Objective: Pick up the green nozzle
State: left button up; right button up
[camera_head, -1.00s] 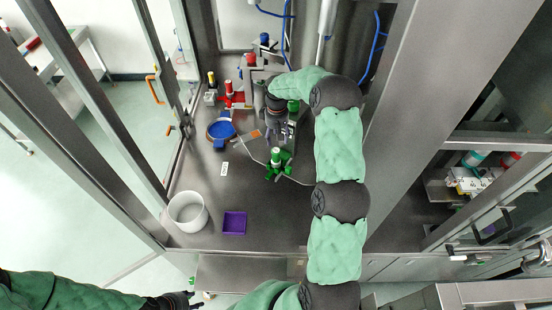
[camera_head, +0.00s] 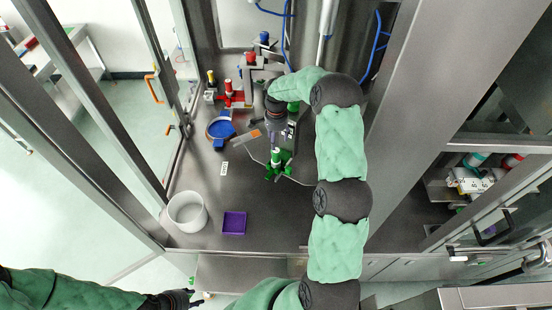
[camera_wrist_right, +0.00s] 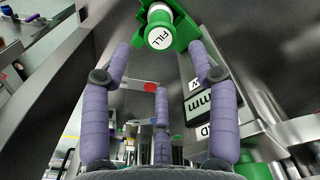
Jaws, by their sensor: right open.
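The green nozzle (camera_head: 278,164) has a pale top and stands on the workbench in the head view. In the right wrist view, the green nozzle (camera_wrist_right: 184,30) is at the top, with a white round end marked "FILL". My right gripper (camera_head: 274,141) is close behind it. In the wrist view its purple fingers (camera_wrist_right: 159,52) are spread, with the nozzle just beyond their tips and nothing gripped. Whether a finger touches it is unclear. My left gripper (camera_head: 188,297) is at the bottom left, off the bench; its fingers are too small to judge.
A white bucket (camera_head: 174,212) and a purple tray (camera_head: 234,231) stand at the front left. A blue round piece (camera_head: 221,114), a red-based fixture (camera_head: 230,102) and another green part (camera_head: 293,107) are farther back. The bench's front middle is clear.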

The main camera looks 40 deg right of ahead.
aim_at(277, 156)
jog(key=m, duration=0.4)
jog(key=shift+f, duration=0.15)
jog(key=m, duration=0.3)
jog(key=shift+f, duration=0.15)
jog(key=shift+m, duration=0.3)
notch_tip(277, 156, down, 5)
jog(key=shift+f+b, duration=0.2)
jog(key=shift+b, duration=0.7)
jog(key=shift+d+f, duration=0.1)
jog(key=shift+f, duration=2.6)
jog(key=c, duration=0.3)
grip_shut()
